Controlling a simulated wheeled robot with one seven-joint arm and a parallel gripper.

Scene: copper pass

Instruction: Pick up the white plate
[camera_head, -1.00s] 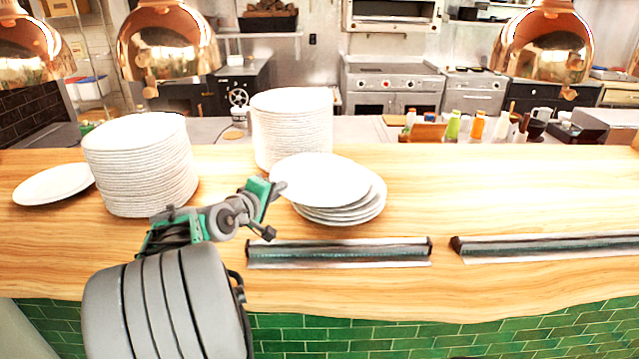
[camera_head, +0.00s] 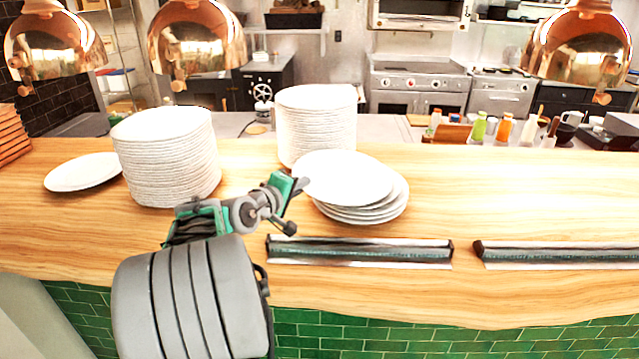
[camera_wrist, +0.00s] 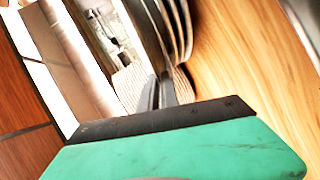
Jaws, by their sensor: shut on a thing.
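A white plate (camera_head: 345,177) is at the top of a short, uneven pile of white plates (camera_head: 372,217) on the wooden counter. It sits off to the left of the plates below it. My gripper (camera_head: 299,186) is at its left edge, shut on that rim. Whether the plate is clear of the pile I cannot tell. In the wrist view the gripper's dark fingers (camera_wrist: 160,92) point at the edges of several plates (camera_wrist: 178,35), seen side-on; the exact grip is hard to make out there.
A tall plate stack (camera_head: 168,165) stands left of my gripper, and another tall stack (camera_head: 316,125) stands behind the pile. A single plate (camera_head: 82,172) lies far left. Metal rails (camera_head: 360,251) run along the front. Copper lamps (camera_head: 195,45) hang above.

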